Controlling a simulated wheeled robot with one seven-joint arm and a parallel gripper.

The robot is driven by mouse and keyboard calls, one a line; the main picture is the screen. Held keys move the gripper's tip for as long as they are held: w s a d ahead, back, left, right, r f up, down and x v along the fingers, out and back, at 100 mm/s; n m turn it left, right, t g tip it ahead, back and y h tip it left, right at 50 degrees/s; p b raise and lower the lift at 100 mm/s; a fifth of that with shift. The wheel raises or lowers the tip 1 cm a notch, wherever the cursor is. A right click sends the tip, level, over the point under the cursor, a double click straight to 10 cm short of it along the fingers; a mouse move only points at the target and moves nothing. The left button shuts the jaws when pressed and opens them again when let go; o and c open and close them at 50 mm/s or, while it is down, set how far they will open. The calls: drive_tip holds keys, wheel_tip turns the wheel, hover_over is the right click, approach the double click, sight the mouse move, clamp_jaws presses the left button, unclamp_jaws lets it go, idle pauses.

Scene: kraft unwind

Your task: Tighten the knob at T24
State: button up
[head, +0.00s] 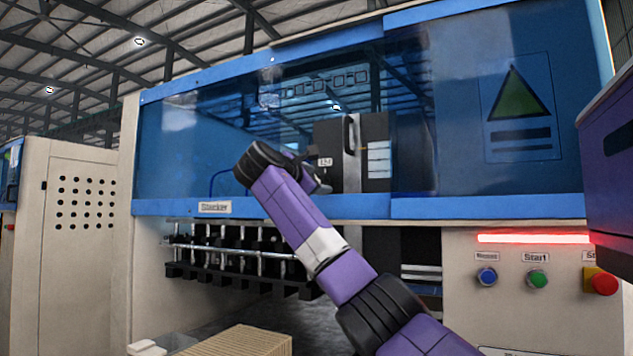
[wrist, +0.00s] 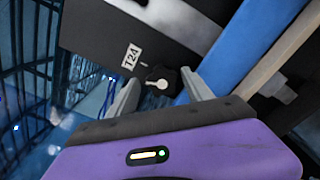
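The T24 label (wrist: 132,57) is a white tag on a dark panel in the wrist view. It also shows small in the head view (head: 326,162). Beside it is a black lobed knob (wrist: 157,74) with a pale pointer-like piece at its front. My gripper (wrist: 160,79) is open, one finger on each side of the knob, with visible gaps. I cannot tell how far the fingertips reach along its depth. In the head view my gripper (head: 318,184) is at the dark unit, and the knob is hidden there.
A blue frame bar (wrist: 250,50) runs close by the right finger. In the head view, blue transparent covers (head: 200,150) span the machine above a row of black clamps on rods (head: 235,250). Buttons (head: 538,279) sit at right, and a cardboard stack (head: 240,342) below.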

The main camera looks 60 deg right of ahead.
drive_tip(key=shift+d+f, duration=0.15)
drive_tip(key=shift+f, duration=0.05)
